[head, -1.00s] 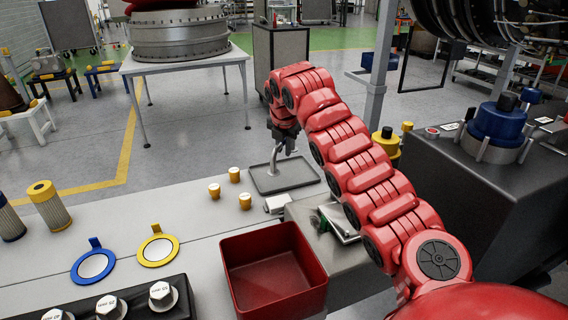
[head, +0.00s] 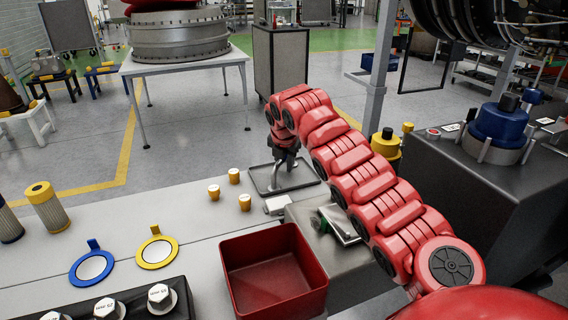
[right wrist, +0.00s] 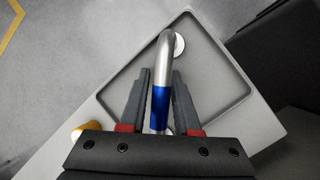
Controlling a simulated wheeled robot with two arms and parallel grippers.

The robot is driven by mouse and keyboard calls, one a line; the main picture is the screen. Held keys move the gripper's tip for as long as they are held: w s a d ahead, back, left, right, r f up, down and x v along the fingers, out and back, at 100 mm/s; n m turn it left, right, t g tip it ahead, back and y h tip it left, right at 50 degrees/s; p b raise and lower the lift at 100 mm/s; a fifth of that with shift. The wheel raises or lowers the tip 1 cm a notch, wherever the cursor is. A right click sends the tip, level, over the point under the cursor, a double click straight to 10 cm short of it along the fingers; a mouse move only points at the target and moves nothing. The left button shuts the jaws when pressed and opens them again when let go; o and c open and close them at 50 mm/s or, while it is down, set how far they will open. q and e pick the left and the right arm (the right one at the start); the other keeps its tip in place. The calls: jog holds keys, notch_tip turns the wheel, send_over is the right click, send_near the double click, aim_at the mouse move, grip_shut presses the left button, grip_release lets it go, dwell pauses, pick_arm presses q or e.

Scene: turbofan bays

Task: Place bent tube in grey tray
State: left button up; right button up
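The bent tube (right wrist: 160,100) is silver with a blue band and a pale round end. In the head view the right gripper (head: 283,162) is over the grey tray (head: 309,183), and the tube (head: 273,179) hangs down into the tray area. I cannot tell whether its lower end touches the tray floor. The tray is flat, shallow and on the far end of the bench. My left gripper is not in view.
A red bin (head: 272,272) stands in front of the tray. A yellow ring (head: 156,250) and a blue ring (head: 92,267) lie on the bench. A dark block with bolts (head: 136,303) is at the front left.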

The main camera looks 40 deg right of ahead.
jog(key=shift+r, duration=0.35)
jog(key=p+v, duration=0.1)
jog(key=v, duration=1)
jog(key=shift+s+r, duration=0.2)
jog(key=shift+r, duration=0.05)
jog(key=shift+a, duration=0.1)
